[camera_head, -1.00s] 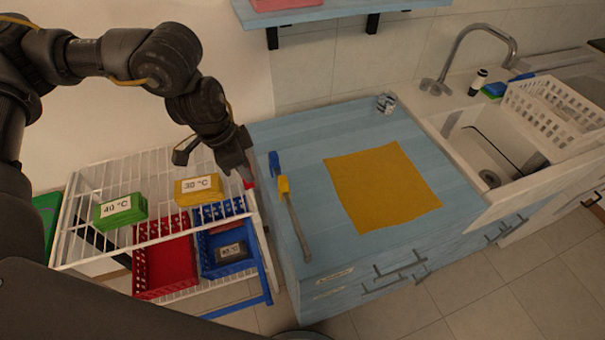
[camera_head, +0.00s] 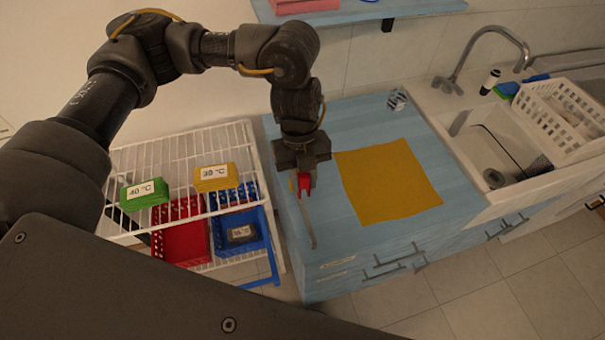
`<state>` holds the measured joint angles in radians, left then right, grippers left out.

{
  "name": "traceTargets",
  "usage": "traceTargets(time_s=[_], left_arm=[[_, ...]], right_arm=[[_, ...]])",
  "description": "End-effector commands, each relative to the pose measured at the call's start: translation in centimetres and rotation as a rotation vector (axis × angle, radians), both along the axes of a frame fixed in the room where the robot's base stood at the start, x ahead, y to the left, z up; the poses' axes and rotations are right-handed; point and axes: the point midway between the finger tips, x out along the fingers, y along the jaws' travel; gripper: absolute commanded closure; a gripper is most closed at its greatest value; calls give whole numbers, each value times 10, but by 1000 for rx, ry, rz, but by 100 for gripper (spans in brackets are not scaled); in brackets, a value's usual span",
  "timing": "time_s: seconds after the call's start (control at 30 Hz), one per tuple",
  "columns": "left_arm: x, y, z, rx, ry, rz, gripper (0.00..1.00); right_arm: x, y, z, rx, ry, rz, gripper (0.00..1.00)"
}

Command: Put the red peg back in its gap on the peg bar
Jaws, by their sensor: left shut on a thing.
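My left gripper (camera_head: 303,188) is shut on the red peg (camera_head: 305,181) and points down over the left part of the blue counter. The peg bar (camera_head: 307,226) lies on the counter below and behind the gripper. Only its near end shows clearly. The gripper and wrist hide most of the bar, including its blue peg and its gap. I cannot tell whether the red peg touches the bar. My right gripper is not in view.
A white wire rack (camera_head: 128,232) stands left of the counter, with a green block (camera_head: 143,203), a yellow block (camera_head: 213,187), a red basket (camera_head: 180,243) and a blue basket (camera_head: 252,243). An orange cloth (camera_head: 388,182) lies right of the gripper. A sink (camera_head: 490,150) is farther right.

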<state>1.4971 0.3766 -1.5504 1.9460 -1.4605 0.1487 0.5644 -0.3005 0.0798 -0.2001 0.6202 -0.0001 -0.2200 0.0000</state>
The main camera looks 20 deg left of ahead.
Motion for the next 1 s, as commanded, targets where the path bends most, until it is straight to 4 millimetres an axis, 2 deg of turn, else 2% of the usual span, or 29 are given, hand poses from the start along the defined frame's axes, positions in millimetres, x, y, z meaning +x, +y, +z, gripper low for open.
traceTargets(time_s=[0.27,0.8,1.0], left_arm=[[0,0,-7,0,0,2,87],[0,1,-51,1,-1,4,87],[0,1,-55,1,-1,4,87]], right_arm=[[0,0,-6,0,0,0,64],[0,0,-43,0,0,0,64],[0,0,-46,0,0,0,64]])
